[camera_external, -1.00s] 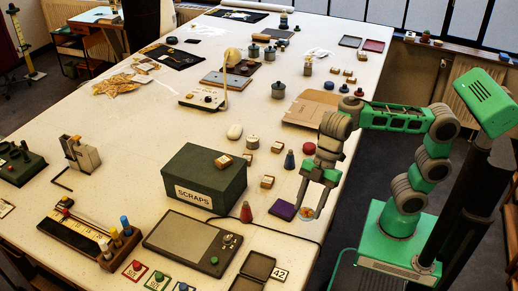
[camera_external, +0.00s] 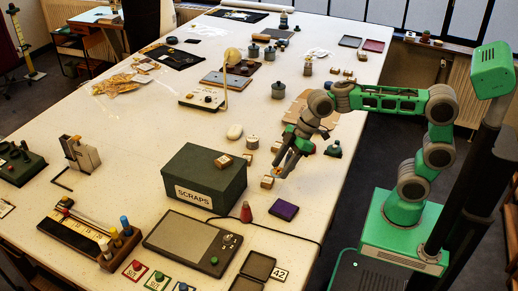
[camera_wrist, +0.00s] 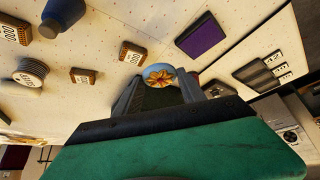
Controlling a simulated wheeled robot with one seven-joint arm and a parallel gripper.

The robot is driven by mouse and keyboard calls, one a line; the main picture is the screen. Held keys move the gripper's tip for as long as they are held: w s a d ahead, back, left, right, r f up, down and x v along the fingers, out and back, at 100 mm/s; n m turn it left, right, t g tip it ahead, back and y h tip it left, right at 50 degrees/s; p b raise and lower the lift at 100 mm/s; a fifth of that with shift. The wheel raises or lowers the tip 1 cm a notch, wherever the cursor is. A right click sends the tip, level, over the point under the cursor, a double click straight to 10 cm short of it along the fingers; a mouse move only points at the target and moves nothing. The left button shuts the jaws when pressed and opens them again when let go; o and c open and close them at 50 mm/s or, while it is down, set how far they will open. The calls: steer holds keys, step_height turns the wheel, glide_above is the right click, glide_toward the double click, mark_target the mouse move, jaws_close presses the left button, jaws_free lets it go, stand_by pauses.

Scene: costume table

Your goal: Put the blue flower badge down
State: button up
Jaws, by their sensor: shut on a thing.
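The flower badge (camera_wrist: 158,74) is a small round disc, pale blue with an orange-yellow flower. It sits between my fingertips in the wrist view, face toward the camera. My gripper (camera_external: 280,172) is shut on it and points down over the table, right of the green SCRAPS box (camera_external: 204,178). In the external view the badge is only a tiny spot at the fingertips. I cannot tell how high it is above the table (camera_external: 120,150).
A purple box (camera_external: 284,210) lies in front of my gripper; it also shows in the wrist view (camera_wrist: 201,36). A small labelled block (camera_external: 267,182) is close beside the fingertips. A red cone (camera_external: 246,212) and a dark open case (camera_external: 256,266) stand nearer the front.

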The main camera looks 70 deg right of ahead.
steer(key=w+d+r+m+t+h, duration=0.3)
steer(key=w+d+m, duration=0.4)
steer(key=w+d, duration=0.65)
steer(key=shift+g, duration=0.7)
steer(key=w+f+p, duration=0.1)
steer(key=w+f, duration=0.2)
steer(key=w, duration=0.2)
steer(key=w+a+f+p, duration=0.1)
steer(key=w+f, duration=0.1)
steer(key=w, duration=0.3)
steer(key=w+a+f+p, duration=0.1)
steer(key=w+f+p, duration=0.1)
steer(key=w, duration=0.3)
steer(key=shift+a+f, duration=0.15)
steer(key=shift+f, duration=0.65)
step_height(320, 180, down, 3)
steer(key=shift+r+p, duration=0.2)
steer(key=shift+p, duration=0.2)
steer(key=shift+f, duration=0.4)
steer(key=o, duration=1.5)
steer(key=shift+r, duration=0.1)
steer(key=shift+c, duration=0.2)
